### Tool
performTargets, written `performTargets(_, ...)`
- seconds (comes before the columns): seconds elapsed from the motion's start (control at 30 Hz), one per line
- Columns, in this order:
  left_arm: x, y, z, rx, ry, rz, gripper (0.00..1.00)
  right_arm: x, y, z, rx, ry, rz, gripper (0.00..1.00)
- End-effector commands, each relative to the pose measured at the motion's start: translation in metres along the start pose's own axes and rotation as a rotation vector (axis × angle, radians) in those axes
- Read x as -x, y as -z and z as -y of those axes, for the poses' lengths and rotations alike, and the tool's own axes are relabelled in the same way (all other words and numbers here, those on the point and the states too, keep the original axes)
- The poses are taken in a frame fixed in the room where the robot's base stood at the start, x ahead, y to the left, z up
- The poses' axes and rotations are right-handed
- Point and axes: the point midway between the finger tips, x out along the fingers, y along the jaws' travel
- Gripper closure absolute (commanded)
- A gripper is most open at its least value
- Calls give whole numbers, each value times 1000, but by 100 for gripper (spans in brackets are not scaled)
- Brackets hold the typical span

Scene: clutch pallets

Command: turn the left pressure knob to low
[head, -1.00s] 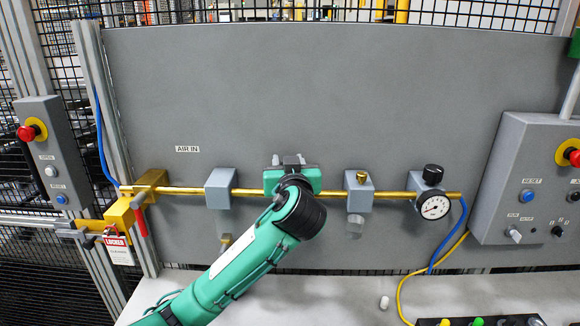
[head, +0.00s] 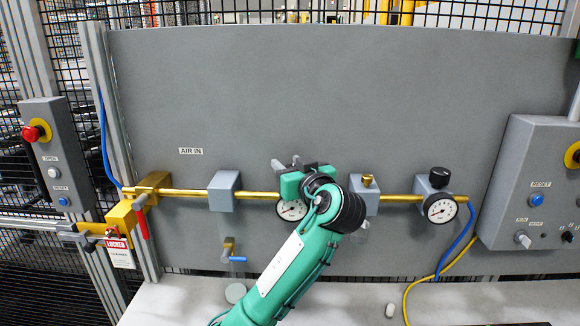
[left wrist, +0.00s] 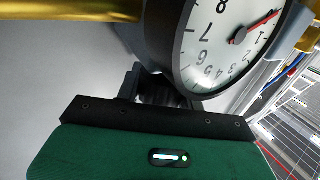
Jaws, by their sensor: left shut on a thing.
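The left pressure knob is mostly hidden behind my left gripper (head: 296,166), which is shut on it at the brass air line. In the left wrist view, a dark shape between the finger bases (left wrist: 162,90) may be part of the knob. The left gauge (head: 290,210), white with a black rim, shows just below my gripper. The right pressure knob (head: 440,176), black, stands above the right gauge (head: 440,208). My right gripper is not in view.
Grey blocks (head: 223,191) sit on the brass pipe either side of my gripper. A red locked tag (head: 118,248) hangs at the left valve. A grey control box (head: 535,185) stands at right. A white bench (head: 370,300) lies below.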

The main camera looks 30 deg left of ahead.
Motion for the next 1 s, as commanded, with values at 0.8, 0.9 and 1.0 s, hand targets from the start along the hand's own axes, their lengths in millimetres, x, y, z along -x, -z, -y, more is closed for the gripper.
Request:
performTargets(0.8, 25, -2, -1, 5, -5, 1, 41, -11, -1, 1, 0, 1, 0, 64)
performTargets(0.9, 46, -3, -1, 6, -6, 0, 41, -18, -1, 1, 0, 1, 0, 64)
performTargets(1.0, 68, -3, -1, 5, -6, 1, 41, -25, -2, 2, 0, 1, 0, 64)
